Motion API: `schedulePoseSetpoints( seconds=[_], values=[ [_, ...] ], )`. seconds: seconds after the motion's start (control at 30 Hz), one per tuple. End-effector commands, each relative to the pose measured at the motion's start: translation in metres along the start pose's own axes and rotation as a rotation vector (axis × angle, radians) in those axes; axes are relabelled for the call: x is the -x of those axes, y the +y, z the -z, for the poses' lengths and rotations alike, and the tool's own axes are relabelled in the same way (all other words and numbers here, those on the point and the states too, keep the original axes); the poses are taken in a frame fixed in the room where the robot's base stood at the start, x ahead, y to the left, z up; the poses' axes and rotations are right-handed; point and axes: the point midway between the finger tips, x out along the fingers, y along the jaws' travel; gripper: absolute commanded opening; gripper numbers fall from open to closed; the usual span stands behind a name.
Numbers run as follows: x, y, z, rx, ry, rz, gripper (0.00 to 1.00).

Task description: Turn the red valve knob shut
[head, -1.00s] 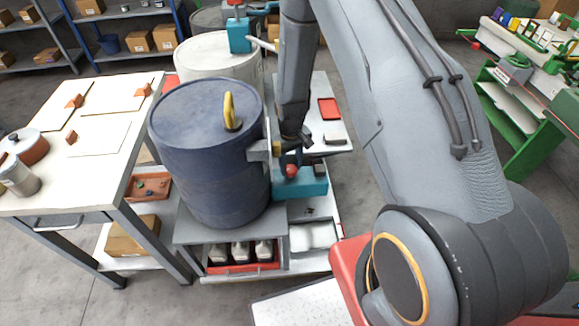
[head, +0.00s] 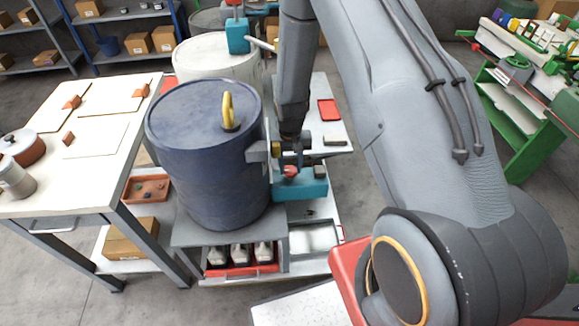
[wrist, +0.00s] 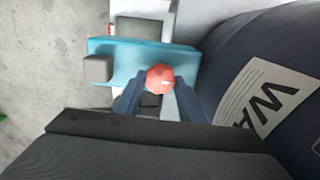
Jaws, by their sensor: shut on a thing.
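The red valve knob (head: 290,171) is on the right side of the dark blue drum (head: 205,165), above a teal container (head: 303,188). My gripper (head: 288,163) comes down from above onto the knob. In the wrist view the knob (wrist: 159,77) sits between the two dark blue fingertips of my gripper (wrist: 158,88), which is shut on it. The teal container (wrist: 125,62) is behind the knob. The valve body is mostly hidden by my gripper.
The drum stands close beside my gripper, with its label (wrist: 265,98) at right in the wrist view. A white-topped workbench (head: 95,150) is at left. A grey trolley (head: 230,232) carries the drum.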

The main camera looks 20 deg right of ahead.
Motion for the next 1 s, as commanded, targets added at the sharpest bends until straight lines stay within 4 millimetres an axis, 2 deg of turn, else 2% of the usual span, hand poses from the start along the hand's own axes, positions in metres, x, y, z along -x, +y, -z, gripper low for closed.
schedulePoseSetpoints(
  seconds=[0.2,0.23,0.3,0.33,0.7,1.0],
  values=[
    [0.001,0.000,0.001,-0.002,0.002,0.001,0.14],
    [0.001,0.000,0.001,-0.002,0.002,0.001,0.42],
    [0.001,0.000,0.001,-0.002,0.001,0.001,0.53],
    [0.001,0.000,0.001,-0.002,0.001,0.001,0.55],
    [0.004,0.000,0.001,-0.001,0.001,0.000,0.55],
    [0.043,-0.001,0.002,-0.001,0.004,0.001,0.55]
  ],
)
